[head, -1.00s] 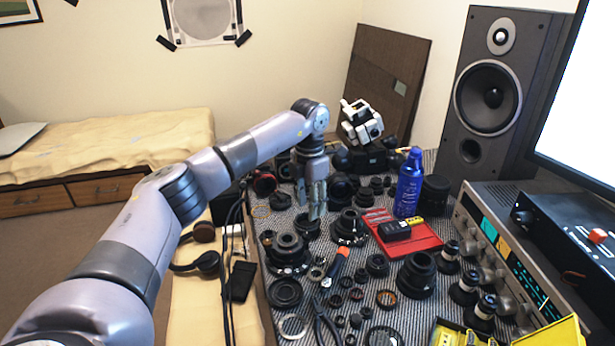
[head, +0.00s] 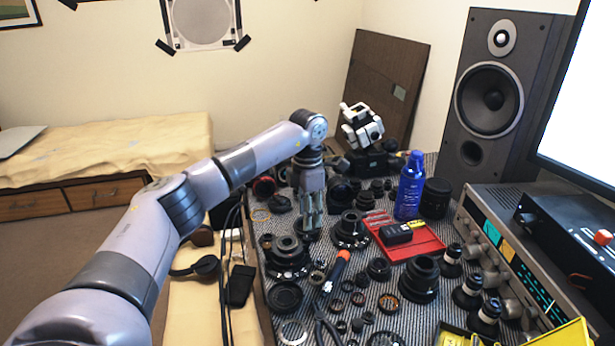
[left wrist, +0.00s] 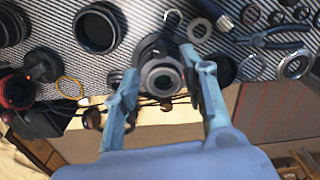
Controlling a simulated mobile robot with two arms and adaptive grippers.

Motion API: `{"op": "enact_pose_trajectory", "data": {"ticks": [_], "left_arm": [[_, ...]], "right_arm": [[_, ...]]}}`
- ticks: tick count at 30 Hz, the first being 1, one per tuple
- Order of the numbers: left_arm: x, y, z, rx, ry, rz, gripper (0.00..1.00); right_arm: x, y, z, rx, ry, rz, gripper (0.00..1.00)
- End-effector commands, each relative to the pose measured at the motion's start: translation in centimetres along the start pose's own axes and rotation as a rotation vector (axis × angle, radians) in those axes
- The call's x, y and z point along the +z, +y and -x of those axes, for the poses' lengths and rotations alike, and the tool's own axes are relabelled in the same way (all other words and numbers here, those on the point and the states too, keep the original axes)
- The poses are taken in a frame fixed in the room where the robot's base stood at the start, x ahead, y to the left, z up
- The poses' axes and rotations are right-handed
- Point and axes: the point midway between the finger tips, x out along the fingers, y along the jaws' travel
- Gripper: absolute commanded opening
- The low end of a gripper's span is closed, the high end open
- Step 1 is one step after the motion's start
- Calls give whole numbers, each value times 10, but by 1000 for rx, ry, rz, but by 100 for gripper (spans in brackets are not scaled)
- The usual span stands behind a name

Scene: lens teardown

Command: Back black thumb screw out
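My left gripper (head: 311,232) points down over the striped mat (head: 262,226), low among the black lens parts. In the left wrist view its two fingers (left wrist: 163,66) are spread apart, with a black lens barrel (left wrist: 162,77) with a pale ring showing between them. The barrel appears below the fingers, and I cannot tell whether either finger touches it. In the head view a black lens part (head: 303,224) is partly hidden behind the fingers. I cannot pick out the black thumb screw for certain. My right gripper is in neither view.
A dark lens ring assembly (head: 287,256) and another lens part (head: 350,232) stand close on either side of the gripper. The mat is crowded.

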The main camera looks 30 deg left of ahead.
Motion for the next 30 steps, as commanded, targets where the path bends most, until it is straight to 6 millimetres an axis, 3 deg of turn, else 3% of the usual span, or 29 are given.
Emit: {"op": "enact_pose_trajectory", "data": {"ticks": [9,15,21,30], "left_arm": [[0,0,65,1,-3,2,40],[0,0,93,0,0,1,40],[0,0,105,0,1,2,40],[0,0,106,0,1,2,40]], "right_arm": [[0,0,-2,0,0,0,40],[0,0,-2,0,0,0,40],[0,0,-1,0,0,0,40],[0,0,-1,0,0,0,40]]}}
